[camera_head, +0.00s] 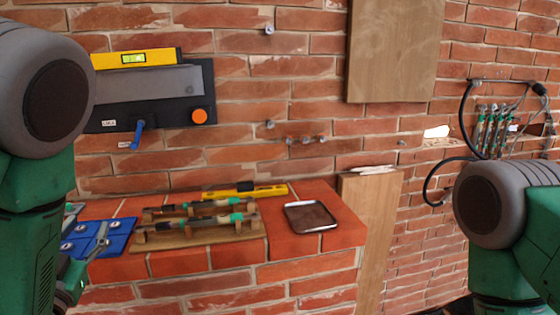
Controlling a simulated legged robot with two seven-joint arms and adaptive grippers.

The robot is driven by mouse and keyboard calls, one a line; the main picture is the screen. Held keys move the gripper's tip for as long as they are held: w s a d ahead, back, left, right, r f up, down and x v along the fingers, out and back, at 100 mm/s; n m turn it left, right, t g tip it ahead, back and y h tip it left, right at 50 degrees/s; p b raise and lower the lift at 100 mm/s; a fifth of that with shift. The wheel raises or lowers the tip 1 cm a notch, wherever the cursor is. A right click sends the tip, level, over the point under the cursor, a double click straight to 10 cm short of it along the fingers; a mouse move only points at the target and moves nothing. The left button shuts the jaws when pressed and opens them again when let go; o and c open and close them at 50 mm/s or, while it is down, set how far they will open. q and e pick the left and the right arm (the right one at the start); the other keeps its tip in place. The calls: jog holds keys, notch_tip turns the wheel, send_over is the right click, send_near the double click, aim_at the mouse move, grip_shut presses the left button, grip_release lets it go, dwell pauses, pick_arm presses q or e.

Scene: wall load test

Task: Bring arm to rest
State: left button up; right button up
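My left arm comes in at the left edge, a grey rounded joint above green links. My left gripper (84,230) is low at the left, in front of the brick ledge and overlapping the blue tray (112,237). Its grey fingers look spread apart, with nothing visible between them. Part of it is hidden behind my green arm link. My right arm shows at the right edge as a grey joint and green link. My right gripper is outside the picture.
The brick ledge (310,246) bears a wooden rack (200,236) of green-and-black tools, a yellow level (247,190) and a dark tray (311,216). A black wall panel (160,105) holds another yellow level (135,58). Cables (468,118) hang on the right wall.

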pick_arm(q)
jog(key=f+g, duration=0.1)
jog(key=f, duration=0.2)
jog(key=f+g, duration=0.1)
jog(key=f, duration=0.2)
jog(key=s+f+n+g, duration=0.1)
jog(key=f+g, duration=0.1)
jog(key=f, duration=0.2)
jog(key=shift+a, duration=0.25)
jog(key=s+d+f+n+g+h, duration=0.1)
jog(key=s+d+f+g, duration=0.1)
jog(key=s+f+g, duration=0.6)
jog(key=s+d+f+g, duration=0.2)
jog(key=s+f, duration=0.4)
jog(key=f, duration=0.7)
jog(key=s+d+f+g, duration=0.1)
jog(key=s+f+g, duration=0.1)
jog(key=s, duration=0.5)
jog(key=s+d+f+g+h, duration=0.1)
jog(key=s+d+f+g, duration=0.1)
jog(key=s, duration=0.5)
jog(key=shift+d+f+g+h, duration=0.3)
jog(key=shift+f+g, duration=0.5)
jog(key=shift+g, duration=0.3)
